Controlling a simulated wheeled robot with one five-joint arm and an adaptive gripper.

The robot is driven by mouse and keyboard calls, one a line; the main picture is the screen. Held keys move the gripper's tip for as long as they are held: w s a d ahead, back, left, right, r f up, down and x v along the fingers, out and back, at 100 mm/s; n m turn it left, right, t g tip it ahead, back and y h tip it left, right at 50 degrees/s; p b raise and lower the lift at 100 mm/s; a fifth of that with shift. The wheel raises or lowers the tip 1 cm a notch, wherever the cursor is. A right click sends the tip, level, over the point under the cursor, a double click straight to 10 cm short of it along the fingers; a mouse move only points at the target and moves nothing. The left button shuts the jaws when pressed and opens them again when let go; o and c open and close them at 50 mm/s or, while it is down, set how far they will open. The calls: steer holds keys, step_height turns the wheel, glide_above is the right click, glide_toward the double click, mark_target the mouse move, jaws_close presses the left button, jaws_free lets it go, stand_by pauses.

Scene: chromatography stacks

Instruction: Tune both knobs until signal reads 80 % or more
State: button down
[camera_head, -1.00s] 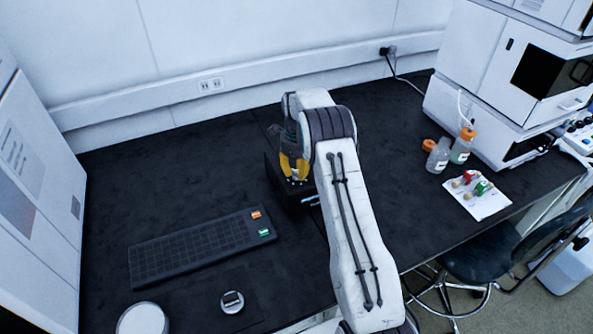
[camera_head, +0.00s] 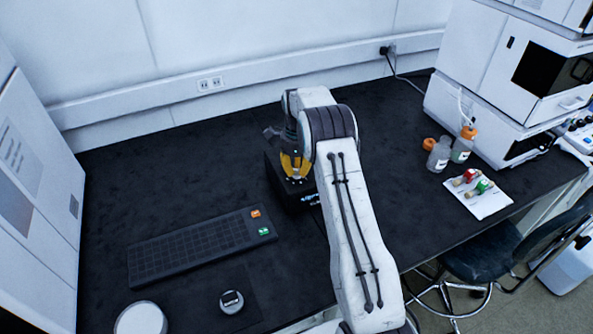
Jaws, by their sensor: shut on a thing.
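A small black box (camera_head: 287,201) with a bluish lit display (camera_head: 308,197) on its front stands on the dark bench, partly hidden by my arm. The display is too small to read. My gripper (camera_head: 294,173), with yellow fingers, points down onto the top of the box. It is shut on what seems to be a knob there, which the fingers mostly hide. I cannot make out the second knob.
A black keypad-like panel (camera_head: 190,250) with an orange and a green key lies left of the box. A round dial (camera_head: 231,302) and a white disc (camera_head: 141,319) lie in front. Bottles (camera_head: 438,155) and a white sheet (camera_head: 487,203) with red and green fittings are at right.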

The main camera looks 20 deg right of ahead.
mark_target(297, 170)
steer(key=n, duration=0.5)
steer(key=shift+d+b, duration=0.1)
steer(key=shift+b, duration=0.2)
steer(key=shift+n, duration=0.4)
steer(key=c, duration=1.1)
jaws_free()
step_height(297, 170, up, 12)
stand_by(0.4)
